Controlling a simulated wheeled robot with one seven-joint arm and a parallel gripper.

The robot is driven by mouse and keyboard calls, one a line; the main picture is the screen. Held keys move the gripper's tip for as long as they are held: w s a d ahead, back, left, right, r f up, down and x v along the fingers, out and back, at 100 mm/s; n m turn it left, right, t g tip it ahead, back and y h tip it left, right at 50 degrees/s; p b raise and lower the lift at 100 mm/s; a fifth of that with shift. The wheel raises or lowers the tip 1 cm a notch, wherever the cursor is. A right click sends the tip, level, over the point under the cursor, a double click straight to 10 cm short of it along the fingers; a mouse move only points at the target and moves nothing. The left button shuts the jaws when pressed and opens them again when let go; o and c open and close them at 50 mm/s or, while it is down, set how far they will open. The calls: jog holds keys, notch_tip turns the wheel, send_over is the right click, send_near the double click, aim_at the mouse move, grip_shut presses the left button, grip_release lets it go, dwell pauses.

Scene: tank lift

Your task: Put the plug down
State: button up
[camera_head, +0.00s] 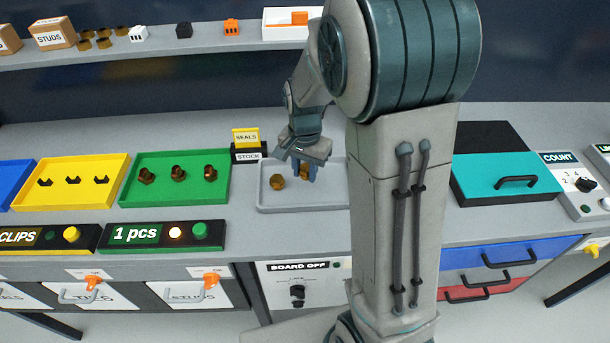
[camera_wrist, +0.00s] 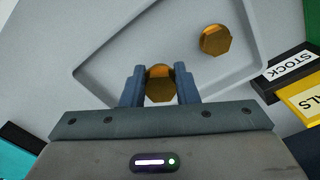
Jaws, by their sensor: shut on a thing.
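The plug (camera_wrist: 159,84) is a brass-coloured, many-sided piece held between the two blue fingers of my gripper (camera_wrist: 160,88) in the wrist view. I cannot tell whether the held plug touches the tray floor.
A green tray (camera_head: 133,194) with several brown fittings stands left of the grey tray, and a yellow tray (camera_head: 40,199) beyond it. A STOCK sign (camera_head: 248,156) stands behind the grey tray's left corner. A teal lid with a handle (camera_head: 490,185) is to the right.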

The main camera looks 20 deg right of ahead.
aim_at(305, 187)
jog(key=shift+w+d+f, duration=0.25)
jog(key=shift+w+f, duration=0.3)
jog(key=shift+w, duration=0.25)
jog(key=shift+f+p, duration=0.45)
jog(key=shift+f, duration=1.45)
jog(key=shift+f, duration=0.15)
jog(key=o, duration=1)
